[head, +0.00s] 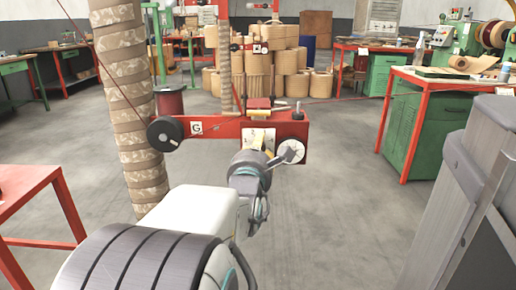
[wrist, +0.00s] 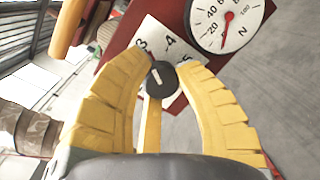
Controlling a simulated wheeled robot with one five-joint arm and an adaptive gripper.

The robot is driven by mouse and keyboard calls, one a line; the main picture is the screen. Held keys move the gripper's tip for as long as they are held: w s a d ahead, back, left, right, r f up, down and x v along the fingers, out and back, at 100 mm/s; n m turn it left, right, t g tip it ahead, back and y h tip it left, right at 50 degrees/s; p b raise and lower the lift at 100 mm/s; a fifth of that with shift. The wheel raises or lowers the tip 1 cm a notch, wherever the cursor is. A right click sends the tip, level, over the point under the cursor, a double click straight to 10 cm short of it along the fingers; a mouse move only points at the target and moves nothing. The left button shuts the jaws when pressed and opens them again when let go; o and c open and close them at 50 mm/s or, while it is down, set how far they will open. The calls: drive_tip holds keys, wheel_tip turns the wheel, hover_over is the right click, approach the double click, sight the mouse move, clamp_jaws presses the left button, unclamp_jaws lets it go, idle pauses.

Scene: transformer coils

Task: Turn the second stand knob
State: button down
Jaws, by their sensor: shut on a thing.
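A small black knob (wrist: 160,78) with a white mark sits on a white number plate (wrist: 168,45) in the wrist view; the digits 3, 4 and 5 show. My gripper (wrist: 162,62) has its two yellow fingers around the knob, one on each side, and is shut on it. A yellow bar (wrist: 151,126) runs below the knob. A round white dial (head: 291,152) is right of the gripper.
A black wheel (head: 163,134) is at the stand's left end, beside a patterned wrapped column (head: 126,90). A red table (head: 30,195) is at left and a red-legged bench (head: 452,78) at right. Another red stand (head: 250,46) is farther back. Grey floor (head: 335,180) is clear right of the stand.

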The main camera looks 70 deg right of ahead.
drive_tip(key=m, duration=0.4)
drive_tip(key=shift+r+y, duration=0.15)
drive_tip(key=shift+y, duration=0.15)
drive_tip(key=c, duration=0.9)
unclamp_jaws()
drive_tip(key=shift+d, duration=0.1)
drive_tip(key=shift+v, duration=3.75)
drive_tip(key=shift+o, duration=0.2)
